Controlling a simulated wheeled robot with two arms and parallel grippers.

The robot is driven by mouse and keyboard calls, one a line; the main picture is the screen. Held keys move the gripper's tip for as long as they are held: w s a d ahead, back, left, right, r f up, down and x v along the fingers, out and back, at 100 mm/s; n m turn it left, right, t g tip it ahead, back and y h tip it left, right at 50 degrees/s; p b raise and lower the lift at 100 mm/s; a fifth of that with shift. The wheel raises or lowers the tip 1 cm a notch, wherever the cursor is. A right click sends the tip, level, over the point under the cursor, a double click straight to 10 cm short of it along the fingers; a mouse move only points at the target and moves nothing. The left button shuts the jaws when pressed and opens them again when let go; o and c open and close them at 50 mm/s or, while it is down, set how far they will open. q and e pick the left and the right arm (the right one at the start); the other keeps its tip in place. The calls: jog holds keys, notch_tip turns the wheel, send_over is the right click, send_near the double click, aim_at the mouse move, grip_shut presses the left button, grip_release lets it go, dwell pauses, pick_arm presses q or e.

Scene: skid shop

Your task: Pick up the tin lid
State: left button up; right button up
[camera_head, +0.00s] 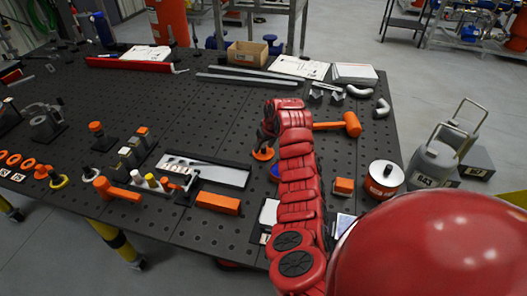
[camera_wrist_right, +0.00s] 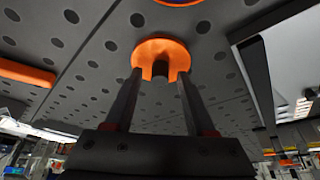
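In the head view my right gripper (camera_head: 265,140) reaches down over an orange disc (camera_head: 263,154) on the black perforated table. In the right wrist view the orange disc (camera_wrist_right: 161,57) has a dark central knob, and the open fingers (camera_wrist_right: 159,80) stand on either side of it with gaps. I cannot tell whether this disc is the tin lid. An orange tin (camera_head: 383,188) at the right table edge carries a silver lid (camera_head: 386,171) with a dark knob, well apart from my gripper. My left gripper is not in view.
An orange-headed mallet (camera_head: 350,124) lies right of my right arm. A silver tray (camera_head: 215,171) and an orange block (camera_head: 218,203) lie to the left. An orange block (camera_head: 343,187) sits near the tin. The table's (camera_head: 200,110) middle is mostly clear.

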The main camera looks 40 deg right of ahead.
grip_shut()
